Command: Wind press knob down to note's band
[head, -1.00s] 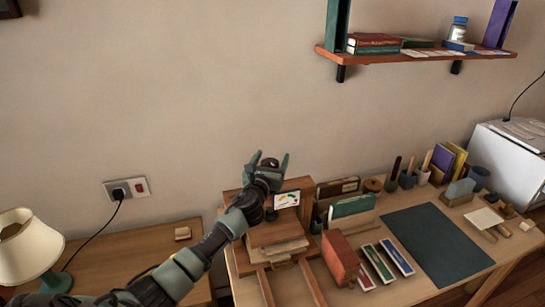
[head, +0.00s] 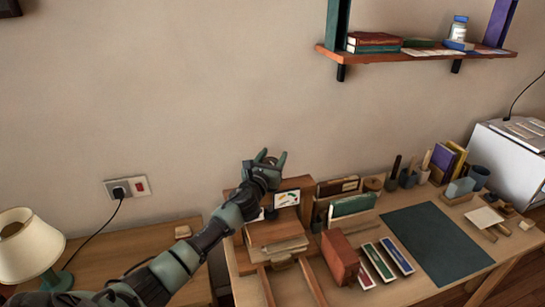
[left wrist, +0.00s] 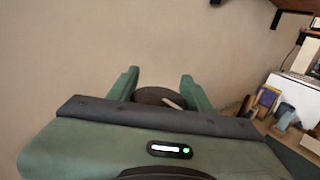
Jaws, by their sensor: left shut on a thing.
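The wooden book press (head: 277,234) stands at the left end of the desk, with a stack of paper or a book on its bed. A small white note (head: 287,198) with green, yellow and red marks is on its upright back; its fine bands are too small to read. My left gripper (head: 265,160) is above the press, left of and higher than the note. In the left wrist view, its two green fingers are on either side of the round dark knob (left wrist: 152,96), shut on it. The screw below the knob is mostly hidden by my gripper. My right gripper is not in view.
A red-brown block (head: 341,256) and several slim boxes (head: 378,262) are right of the press. A file holder (head: 350,207) stands behind them. A dark green mat (head: 436,240) leaves flat room. The wall shelf (head: 420,55) hangs at upper right.

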